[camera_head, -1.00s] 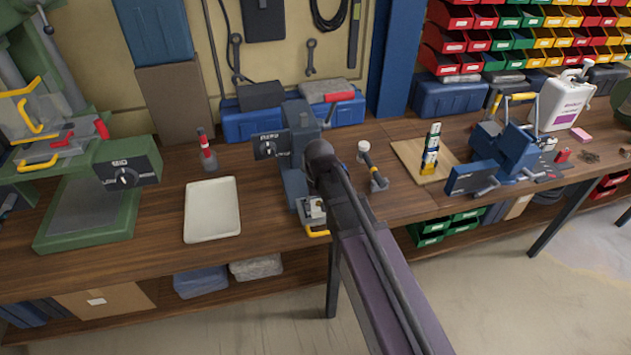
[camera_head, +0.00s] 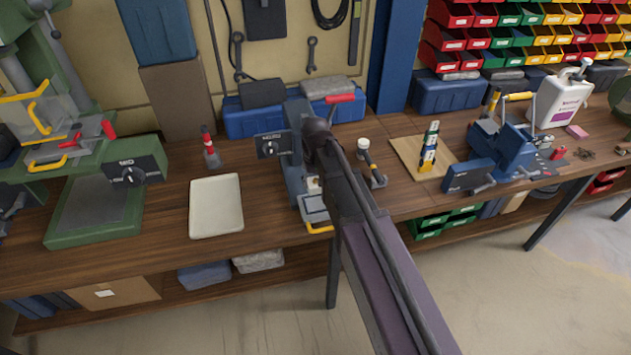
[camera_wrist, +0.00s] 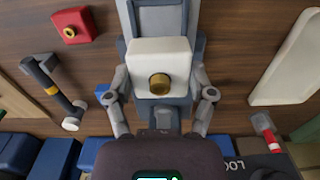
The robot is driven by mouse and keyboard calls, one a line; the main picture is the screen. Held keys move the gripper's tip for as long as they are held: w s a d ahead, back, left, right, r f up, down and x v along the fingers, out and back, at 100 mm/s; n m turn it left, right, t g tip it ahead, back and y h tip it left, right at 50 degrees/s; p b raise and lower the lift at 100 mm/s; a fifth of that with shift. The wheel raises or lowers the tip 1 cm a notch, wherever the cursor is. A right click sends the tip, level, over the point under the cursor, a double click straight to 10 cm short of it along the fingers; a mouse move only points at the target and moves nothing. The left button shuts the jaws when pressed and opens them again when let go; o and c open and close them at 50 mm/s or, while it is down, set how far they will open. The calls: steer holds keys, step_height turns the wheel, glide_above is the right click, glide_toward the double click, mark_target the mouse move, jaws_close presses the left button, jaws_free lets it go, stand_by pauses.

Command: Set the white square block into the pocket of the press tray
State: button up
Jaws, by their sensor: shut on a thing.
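The white square block (camera_wrist: 160,56) with a round brass piece on its face sits between the fingers of my gripper (camera_wrist: 161,94) in the wrist view. My gripper is shut on it. Just past the block is the grey-blue press tray (camera_wrist: 160,15); its pocket is partly hidden by the block, and I cannot tell the gap between them. In the head view the press tray (camera_head: 315,211), with a yellow handle, sticks out at the front of the blue press (camera_head: 296,150). My arm hides most of the gripper there.
A cream tray (camera_head: 216,206) lies left of the press. A mallet-like tool (camera_wrist: 52,88) and a red block with a brass ring (camera_wrist: 73,26) lie on the other side. A blue vise (camera_head: 505,150) stands farther right.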

mark_target(315, 204)
steer(key=shift+f, duration=0.15)
steer(key=shift+f+b, duration=3.35)
steer(key=shift+b, duration=0.1)
steer(key=o, duration=1.1)
steer(key=shift+o, duration=0.2)
steer(key=shift+r, duration=0.2)
